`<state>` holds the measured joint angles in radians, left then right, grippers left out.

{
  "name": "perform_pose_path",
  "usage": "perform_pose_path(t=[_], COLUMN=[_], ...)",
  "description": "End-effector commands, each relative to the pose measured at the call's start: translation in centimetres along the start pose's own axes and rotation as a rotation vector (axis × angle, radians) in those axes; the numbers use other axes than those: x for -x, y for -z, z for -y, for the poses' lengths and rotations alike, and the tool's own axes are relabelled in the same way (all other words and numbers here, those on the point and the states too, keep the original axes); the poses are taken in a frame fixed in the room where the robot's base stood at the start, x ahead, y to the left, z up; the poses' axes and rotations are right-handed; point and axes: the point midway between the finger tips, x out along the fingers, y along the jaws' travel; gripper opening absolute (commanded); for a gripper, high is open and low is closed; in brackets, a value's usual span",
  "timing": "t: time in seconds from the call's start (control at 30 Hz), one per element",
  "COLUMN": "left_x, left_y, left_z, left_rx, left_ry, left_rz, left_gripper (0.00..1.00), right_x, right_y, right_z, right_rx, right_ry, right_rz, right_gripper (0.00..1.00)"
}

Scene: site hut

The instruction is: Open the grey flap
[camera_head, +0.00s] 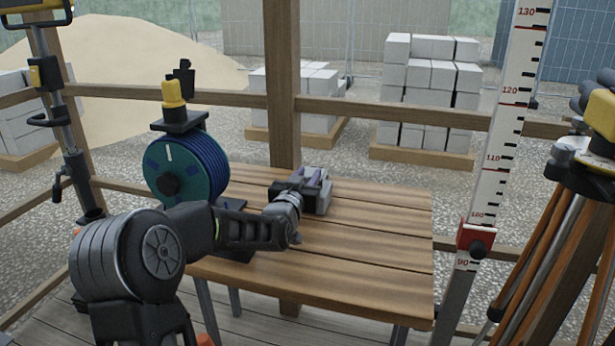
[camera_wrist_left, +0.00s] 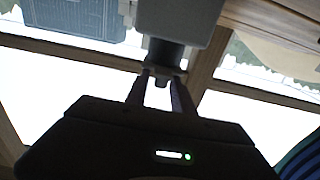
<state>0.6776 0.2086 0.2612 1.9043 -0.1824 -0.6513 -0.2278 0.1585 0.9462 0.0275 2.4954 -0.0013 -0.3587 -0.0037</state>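My left arm comes in from the left and reaches over the wooden table. My left gripper (camera_head: 315,177) is at the table's back edge, with its two dark fingers apart. In the left wrist view, the fingers (camera_wrist_left: 161,77) point at a small grey piece under a dark round stem (camera_wrist_left: 165,53). The stem hangs below a pale grey block (camera_wrist_left: 180,22). I cannot tell whether the fingers touch the small piece. No grey flap can be clearly made out; the gripper and arm may hide it. My right gripper is not in view.
A blue-green reel (camera_head: 187,170) stands at the left of the table (camera_head: 365,250), beside my arm. A measuring staff (camera_head: 503,130) with a red clamp stands to the right. An orange-legged tripod (camera_head: 560,240) is at the far right. The table's right half is clear.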

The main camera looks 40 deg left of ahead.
Motion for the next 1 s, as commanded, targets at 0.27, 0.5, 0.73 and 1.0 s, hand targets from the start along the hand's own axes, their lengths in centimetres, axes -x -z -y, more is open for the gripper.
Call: perform_pose_path(t=[0.27, 0.5, 0.73, 1.0], left_x=[0.02, 0.02, 0.02, 0.02], left_y=[0.01, 0.01, 0.0, 0.0], left_z=[0.0, 0.0, 0.0, 0.0], left_rx=[0.0, 0.0, 0.0, 0.0], left_ry=[0.0, 0.0, 0.0, 0.0], left_rz=[0.0, 0.0, 0.0, 0.0], left_gripper=[0.06, 0.0, 0.0, 0.0], right_x=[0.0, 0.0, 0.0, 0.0], right_y=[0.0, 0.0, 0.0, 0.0], right_z=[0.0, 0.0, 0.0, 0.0], right_rx=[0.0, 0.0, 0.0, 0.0], right_ry=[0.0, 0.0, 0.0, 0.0], right_rz=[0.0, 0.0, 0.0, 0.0], right_gripper=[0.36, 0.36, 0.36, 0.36])
